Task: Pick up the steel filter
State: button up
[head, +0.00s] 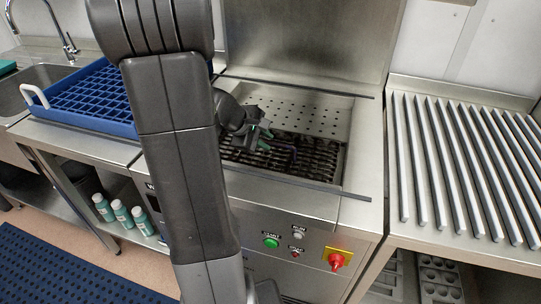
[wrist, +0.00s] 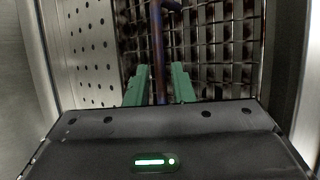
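My gripper (wrist: 161,82) has two green fingers. It reaches down into the open steel tub of the washing machine, and in the head view my gripper (head: 262,136) is over the dark grid. In the wrist view a thin dark rod (wrist: 157,45) with a bent end stands between the fingers. A small gap shows on each side of it, so the fingers look open around it. The rod's curved end also shows in the head view (head: 294,152). I cannot tell whether it belongs to the steel filter.
The tub has a perforated steel plate (head: 310,115) and a dark grid (head: 316,158). A blue rack (head: 92,98) stands at left, and a slatted steel rack (head: 470,165) at right. Buttons and a red switch (head: 336,261) are on the front. My arm hides part of the left.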

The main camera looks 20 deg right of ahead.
aim_at(269, 143)
jog(key=x, duration=0.5)
jog(key=shift+f, duration=0.1)
jog(key=shift+c, duration=0.4)
grip_shut()
